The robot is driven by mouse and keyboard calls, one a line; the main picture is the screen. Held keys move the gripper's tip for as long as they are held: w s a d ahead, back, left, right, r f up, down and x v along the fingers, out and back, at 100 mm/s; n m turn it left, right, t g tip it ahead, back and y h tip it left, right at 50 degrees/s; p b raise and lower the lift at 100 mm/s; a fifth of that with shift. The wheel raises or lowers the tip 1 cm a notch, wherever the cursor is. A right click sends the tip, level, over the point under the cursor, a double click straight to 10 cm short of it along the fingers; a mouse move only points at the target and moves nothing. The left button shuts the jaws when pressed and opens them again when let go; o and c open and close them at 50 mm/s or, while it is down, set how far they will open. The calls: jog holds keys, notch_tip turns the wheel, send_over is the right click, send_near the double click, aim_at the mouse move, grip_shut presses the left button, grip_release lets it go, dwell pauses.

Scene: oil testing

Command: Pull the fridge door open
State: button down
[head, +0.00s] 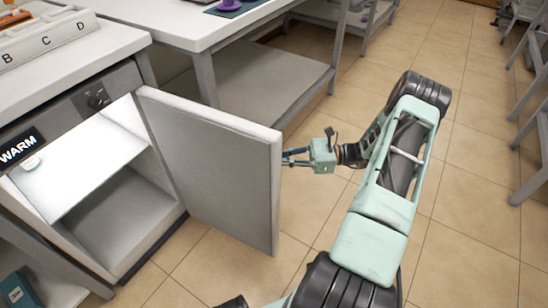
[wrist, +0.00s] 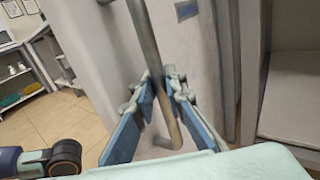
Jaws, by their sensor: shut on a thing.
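The grey fridge door (head: 210,165) stands wide open in the head view, swung out to the right from its left-hand cabinet. My gripper (head: 288,157) is at the door's free edge. In the wrist view my gripper (wrist: 164,82) is shut around the vertical metal door handle (wrist: 146,38), with its blue-padded fingers on either side of the bar. The handle's lower end bends in toward the door. In the head view the handle is hidden behind the door.
A control knob (head: 97,98) and a WARM label (head: 18,148) are on the fridge front. A counter (head: 95,45) with a lettered rack is above it. A table (head: 195,25) with a lower shelf (head: 262,85) stands behind the door. The tiled floor (head: 465,170) to the right is open.

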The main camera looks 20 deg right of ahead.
jog(key=shift+s+d, duration=0.1)
jog(key=shift+d, duration=0.1)
jog(key=c, duration=2)
grip_release()
jog(key=shift+a, duration=0.1)
jog(key=v, duration=1.2)
jog(key=shift+r, duration=0.1)
